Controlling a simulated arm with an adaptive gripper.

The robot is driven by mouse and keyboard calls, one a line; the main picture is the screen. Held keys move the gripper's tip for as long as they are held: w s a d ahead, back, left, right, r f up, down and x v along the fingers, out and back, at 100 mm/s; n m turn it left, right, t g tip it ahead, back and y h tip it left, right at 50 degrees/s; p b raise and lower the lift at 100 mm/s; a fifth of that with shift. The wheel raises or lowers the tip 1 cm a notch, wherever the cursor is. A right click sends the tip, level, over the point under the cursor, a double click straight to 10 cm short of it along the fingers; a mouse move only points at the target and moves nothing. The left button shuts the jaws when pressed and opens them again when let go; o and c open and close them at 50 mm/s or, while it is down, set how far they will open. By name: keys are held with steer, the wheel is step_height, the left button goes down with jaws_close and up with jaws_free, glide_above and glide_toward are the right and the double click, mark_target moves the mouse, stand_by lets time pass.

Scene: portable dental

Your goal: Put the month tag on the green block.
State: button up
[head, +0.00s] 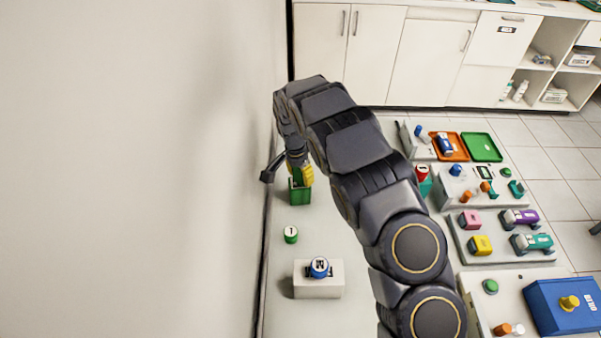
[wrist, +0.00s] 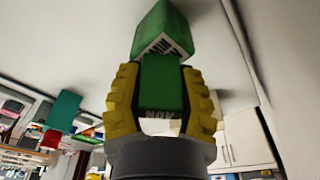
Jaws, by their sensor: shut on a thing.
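My gripper (head: 300,173) is at the far end of the white surface, just above the green block (head: 300,195). In the wrist view my gripper (wrist: 160,80) has its two yellow fingers shut on a green month tag (wrist: 161,85) with a white face lettered NOV. The green block also shows in the wrist view (wrist: 163,27), straight beyond the tag, with dark letters on a white label. The tag's far end overlaps the block's label in that view; I cannot tell whether they touch. In the head view the fingers and arm mostly hide the tag.
To the right are an orange tray (head: 461,155), a green tray (head: 482,147) and a blue box (head: 548,308). A wall runs along the left.

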steer(key=shift+f, duration=0.1)
steer(key=o, duration=0.9)
